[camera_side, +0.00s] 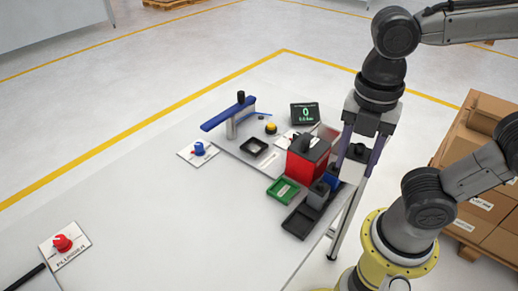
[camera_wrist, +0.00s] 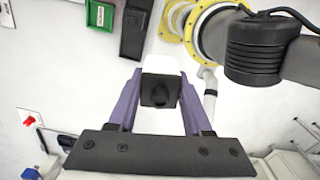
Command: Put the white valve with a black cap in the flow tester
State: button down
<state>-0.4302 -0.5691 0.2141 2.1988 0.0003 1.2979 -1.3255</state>
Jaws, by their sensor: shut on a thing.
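My gripper (camera_side: 356,166) is at the right edge of the work table in the side view, with its purple fingers pointing down. In the wrist view my gripper (camera_wrist: 160,82) is shut on the white valve with a black cap (camera_wrist: 160,64). The white body shows between the fingertips, and the black part faces the camera. The flow tester stands further back and left in the side view. It has a blue lever (camera_side: 222,116), a small black square holder (camera_side: 253,146), a yellow button (camera_side: 271,128) and a display (camera_side: 304,113) reading 0.
A red box (camera_side: 300,168) stands between the tester and my gripper. A blue knob (camera_side: 199,148) and a red knob (camera_side: 62,243) sit on cards. The front table is mostly clear.

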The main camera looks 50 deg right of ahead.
jog(key=w+r, duration=0.3)
jog(key=w, duration=1.9)
jog(key=w+d+f, duration=0.3)
jog(key=f, duration=0.2)
jog(key=w+d+f+m, duration=0.1)
jog(key=w+d+f, duration=0.2)
jog(key=f, duration=0.2)
jog(key=w+d+f+m, duration=0.1)
jog(key=w+d+f, duration=0.2)
jog(key=f, duration=0.2)
jog(key=shift+w+d+f, duration=0.1)
jog(key=shift+w+d, duration=0.05)
jog(key=shift+f, duration=2.15)
jog(key=shift+f, duration=0.15)
jog(key=shift+c, duration=1.7)
grip_release()
